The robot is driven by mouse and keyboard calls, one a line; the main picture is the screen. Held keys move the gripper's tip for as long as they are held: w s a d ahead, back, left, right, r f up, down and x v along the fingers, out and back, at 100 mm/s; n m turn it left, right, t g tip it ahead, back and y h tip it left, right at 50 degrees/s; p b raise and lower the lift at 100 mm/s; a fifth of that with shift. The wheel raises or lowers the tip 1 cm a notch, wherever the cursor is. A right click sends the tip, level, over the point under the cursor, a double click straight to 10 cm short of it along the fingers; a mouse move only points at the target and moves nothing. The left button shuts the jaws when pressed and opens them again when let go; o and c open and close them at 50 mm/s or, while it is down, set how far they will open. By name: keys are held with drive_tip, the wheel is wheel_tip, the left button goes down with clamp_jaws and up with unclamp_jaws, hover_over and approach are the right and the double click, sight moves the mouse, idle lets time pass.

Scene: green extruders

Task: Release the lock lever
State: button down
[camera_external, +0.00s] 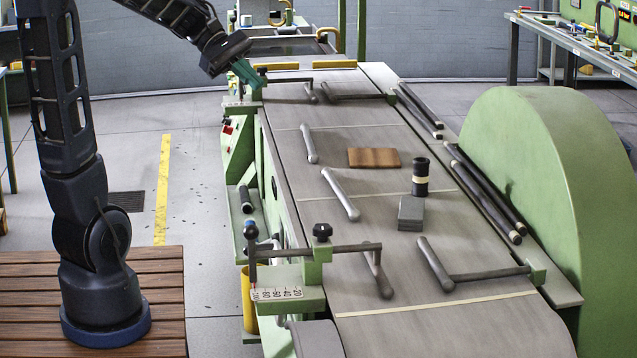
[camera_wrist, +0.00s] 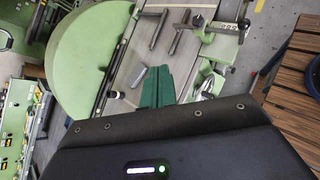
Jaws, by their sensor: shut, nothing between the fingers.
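My gripper (camera_external: 246,73) has teal-green fingers at the far left corner of the machine bed. The fingers (camera_wrist: 156,88) are together and empty in the wrist view. They look close to a green bracket (camera_external: 257,88) with a grey rod; I cannot tell whether they touch it. A lever with a dark knob (camera_external: 251,230) stands upright at the near left, beside a number scale (camera_external: 277,294). A black clamp knob (camera_external: 322,232) is on the green bracket beside it. Neither is marked as the lock lever. The near lever assembly shows at the wrist view's top (camera_wrist: 243,25).
On the bed are several grey bars (camera_external: 340,194), a brown block (camera_external: 373,158), a grey block (camera_external: 411,213) and a black cylinder (camera_external: 420,177). A large green rounded housing (camera_external: 560,180) stands at the right. Open floor (camera_external: 195,190) lies between my base and the machine.

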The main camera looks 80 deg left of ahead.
drive_tip(key=s+a+f+n+t+y, duration=0.1)
drive_tip(key=s+a+n+t+y, duration=0.4)
drive_tip(key=a, duration=0.8)
drive_tip(key=s+a+f+n+t+y, duration=0.1)
drive_tip(key=s+a+n+t, duration=0.2)
drive_tip(key=s+a+n, duration=0.8)
drive_tip(key=w+a+f+m, duration=0.1)
drive_tip(key=w+f, duration=0.1)
drive_tip(key=f, duration=2.6)
drive_tip(key=w+a+f, duration=0.1)
drive_tip(key=w+f, duration=0.2)
drive_tip(key=f, duration=2.5)
drive_tip(key=shift+a+f+m, duration=0.2)
drive_tip(key=shift+a+m, duration=0.1)
drive_tip(key=shift+m, duration=0.1)
drive_tip(key=w+f, duration=0.2)
drive_tip(key=w, duration=0.8)
drive_tip(key=shift+s+r, duration=0.25)
drive_tip(key=shift+r, duration=0.9)
drive_tip(key=shift+s+r, duration=0.25)
drive_tip(key=shift+r, duration=0.85)
